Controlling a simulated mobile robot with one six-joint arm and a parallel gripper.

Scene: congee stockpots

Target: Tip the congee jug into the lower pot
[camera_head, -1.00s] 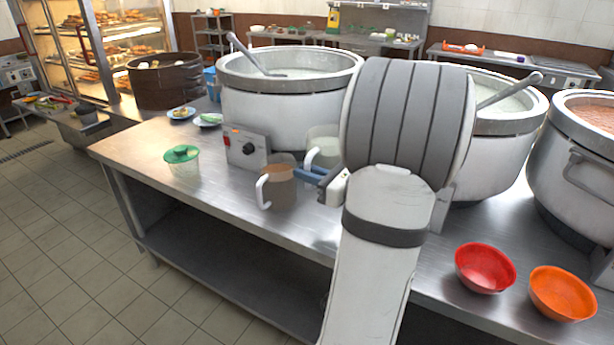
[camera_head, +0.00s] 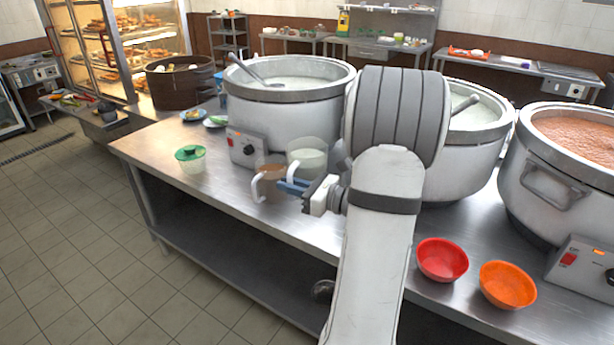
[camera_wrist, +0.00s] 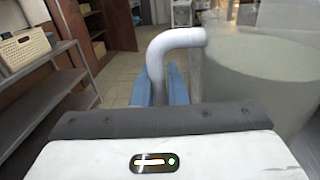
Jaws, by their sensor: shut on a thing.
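The congee jug (camera_head: 310,158) is a clear jug with pale contents and a white handle. It is in front of the left stockpot and looks upright; I cannot tell whether it touches the counter. My gripper (camera_head: 291,186) has its blue fingers shut on that handle, which also shows between the fingers in the wrist view (camera_wrist: 172,45). The left pot (camera_head: 290,110) and middle pot (camera_head: 465,150) hold white congee and a ladle each. The right pot (camera_head: 545,185) holds reddish-brown food. I cannot tell which is the lower pot. My arm hides part of the middle pot.
A second jug (camera_head: 273,185) with brown contents stands just left of the held jug. The counter's front left is clear.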

